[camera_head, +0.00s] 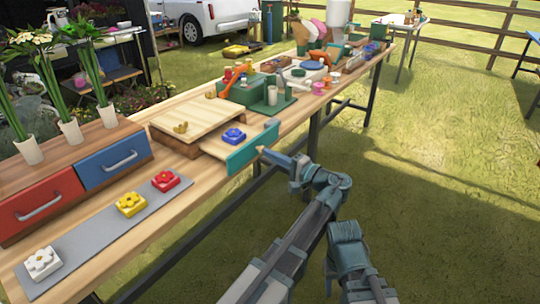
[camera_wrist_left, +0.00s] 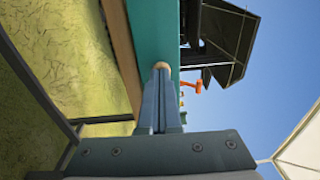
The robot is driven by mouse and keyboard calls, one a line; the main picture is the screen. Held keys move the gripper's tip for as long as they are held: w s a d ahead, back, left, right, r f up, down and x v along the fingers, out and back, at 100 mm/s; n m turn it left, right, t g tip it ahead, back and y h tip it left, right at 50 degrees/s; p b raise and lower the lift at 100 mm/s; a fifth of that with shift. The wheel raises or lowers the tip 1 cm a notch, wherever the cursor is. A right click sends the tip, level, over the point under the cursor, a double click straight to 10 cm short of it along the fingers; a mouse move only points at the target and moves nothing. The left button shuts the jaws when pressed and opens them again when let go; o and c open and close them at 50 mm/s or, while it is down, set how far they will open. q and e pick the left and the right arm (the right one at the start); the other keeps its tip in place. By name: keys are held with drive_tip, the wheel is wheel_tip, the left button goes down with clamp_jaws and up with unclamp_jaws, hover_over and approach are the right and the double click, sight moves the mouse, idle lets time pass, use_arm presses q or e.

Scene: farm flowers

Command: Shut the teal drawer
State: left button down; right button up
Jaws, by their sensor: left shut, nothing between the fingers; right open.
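The teal drawer (camera_head: 240,159) stands pulled out of a low wooden box (camera_head: 185,118) near the table's front edge. A blue flower-shaped piece (camera_head: 234,136) lies in it. Its teal front also fills the upper middle of the left wrist view (camera_wrist_left: 151,30). A small round wooden knob (camera_wrist_left: 161,66) shows on the front. My left gripper (camera_head: 266,153) is shut and empty. Its fingertips (camera_wrist_left: 160,72) are at the knob, in front of the panel; whether they touch it I cannot tell.
A cabinet with a red drawer (camera_head: 38,207) and a blue drawer (camera_head: 110,165) stands at left. A grey mat (camera_head: 100,229) holds flower pieces. Green containers and tools crowd the table beyond the drawer. Grass lies open in front of the table.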

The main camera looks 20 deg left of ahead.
sight(240, 142)
use_arm(q)
drive_tip(key=x, duration=1.3)
drive_tip(key=shift+s+a+f, duration=0.1)
drive_tip(key=shift+a+f, duration=0.25)
drive_tip(key=shift+a, duration=0.35)
use_arm(e)
drive_tip(key=shift+d, duration=0.2)
use_arm(q)
drive_tip(key=shift+r, duration=0.1)
